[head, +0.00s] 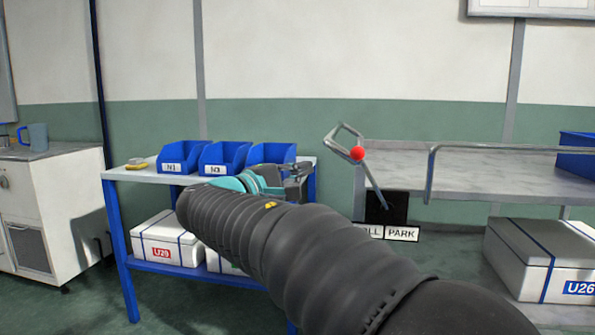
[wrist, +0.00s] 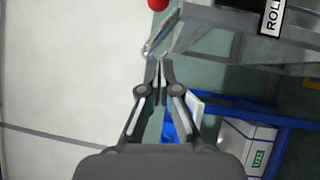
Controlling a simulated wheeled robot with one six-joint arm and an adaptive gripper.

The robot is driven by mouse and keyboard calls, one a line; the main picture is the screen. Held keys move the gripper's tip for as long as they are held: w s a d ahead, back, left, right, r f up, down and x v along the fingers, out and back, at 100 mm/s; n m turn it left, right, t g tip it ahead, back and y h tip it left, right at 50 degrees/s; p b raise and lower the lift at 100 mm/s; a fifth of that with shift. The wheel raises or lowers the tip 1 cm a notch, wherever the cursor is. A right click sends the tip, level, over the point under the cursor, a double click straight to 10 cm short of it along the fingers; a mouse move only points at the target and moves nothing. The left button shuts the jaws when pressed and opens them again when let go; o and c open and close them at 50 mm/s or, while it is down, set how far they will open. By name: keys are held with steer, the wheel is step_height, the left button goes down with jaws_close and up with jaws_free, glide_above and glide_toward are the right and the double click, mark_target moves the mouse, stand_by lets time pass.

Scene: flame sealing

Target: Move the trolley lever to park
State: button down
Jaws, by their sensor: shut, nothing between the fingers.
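The trolley lever (head: 375,185) is a thin grey rod with a red ball knob (head: 357,154). It leans up and to the left from a black plate (head: 388,207) on the trolley (head: 480,172). Below the plate are a partly hidden ROLL label (head: 370,231) and a PARK label (head: 402,233) to its right. My gripper (head: 305,168) is shut and empty, left of the knob and apart from it. In the wrist view my gripper (wrist: 160,64) has its fingertips together, with the red knob (wrist: 157,4) cut off at the top edge.
A grey metal handle loop (head: 343,137) stands at the trolley's left end, close to the knob. A rail (head: 431,175) runs along its top. A blue shelf unit (head: 122,245) with blue bins (head: 225,157) and white boxes (head: 165,238) stands left. Another white box (head: 545,258) sits under the trolley.

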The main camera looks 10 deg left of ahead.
steer(key=w+d+r, duration=0.1)
steer(key=w+d, duration=0.4)
steer(key=d, duration=0.2)
steer(key=shift+w+d+r+p, duration=0.2)
steer(key=shift+w+d+p, duration=0.05)
steer(key=shift+p, duration=0.1)
steer(key=shift+r, duration=0.15)
